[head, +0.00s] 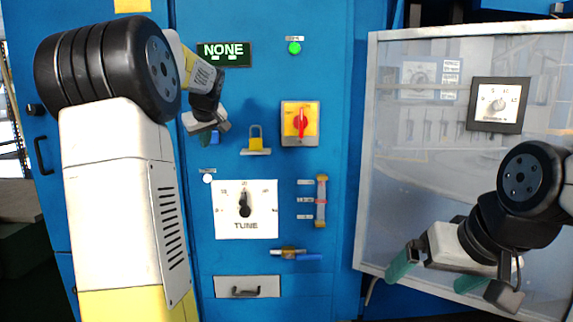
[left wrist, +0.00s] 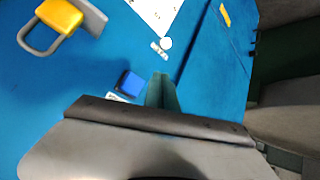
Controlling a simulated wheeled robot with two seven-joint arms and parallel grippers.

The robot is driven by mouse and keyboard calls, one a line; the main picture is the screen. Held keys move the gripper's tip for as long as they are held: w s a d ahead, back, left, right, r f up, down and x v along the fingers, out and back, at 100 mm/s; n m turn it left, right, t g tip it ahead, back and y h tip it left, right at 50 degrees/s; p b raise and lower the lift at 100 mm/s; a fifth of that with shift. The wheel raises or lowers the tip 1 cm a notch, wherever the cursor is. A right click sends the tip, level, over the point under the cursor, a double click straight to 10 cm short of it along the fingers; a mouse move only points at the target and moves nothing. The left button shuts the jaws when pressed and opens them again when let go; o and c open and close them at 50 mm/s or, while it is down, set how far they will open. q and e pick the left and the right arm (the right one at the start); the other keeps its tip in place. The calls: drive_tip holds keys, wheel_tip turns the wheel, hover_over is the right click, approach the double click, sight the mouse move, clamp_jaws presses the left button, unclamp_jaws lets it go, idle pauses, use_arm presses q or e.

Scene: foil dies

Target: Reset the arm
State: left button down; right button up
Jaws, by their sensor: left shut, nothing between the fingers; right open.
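My left arm rises at the left of the head view and bends over to the blue cabinet front. My left gripper (head: 205,138) is shut and empty, close to the panel below the NONE display. In the left wrist view its green fingers (left wrist: 162,92) are together, beside a small blue block (left wrist: 130,83). I cannot tell whether they touch it. The blue block also shows in the head view (head: 214,138), partly hidden by the gripper. My right gripper (head: 437,273) is open and empty, low at the right in front of the clear door.
The blue cabinet (head: 335,190) bears a yellow padlock (head: 257,138), a red switch (head: 300,121), a TUNE dial (head: 245,209) and a drawer handle (head: 248,291). The padlock also shows in the left wrist view (left wrist: 60,17). A clear door (head: 415,180) stands open at the right.

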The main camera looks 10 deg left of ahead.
use_arm(q)
drive_tip(key=s+d+f+m+h, duration=0.2)
drive_tip(key=s+d+f, duration=0.3)
drive_tip(key=s+d, duration=0.4)
drive_tip(key=s+d+f+m+g+h, duration=0.1)
drive_tip(key=s+d+f+m, duration=0.3)
drive_tip(key=s+d, duration=0.5)
drive_tip(key=s+d+f+m+h, duration=0.4)
drive_tip(key=s+d, duration=0.4)
drive_tip(key=s, duration=0.7)
drive_tip(key=shift+s+d+f+m+g, duration=0.2)
drive_tip(key=shift+d+f+m+g, duration=0.2)
drive_tip(key=shift+f, duration=0.4)
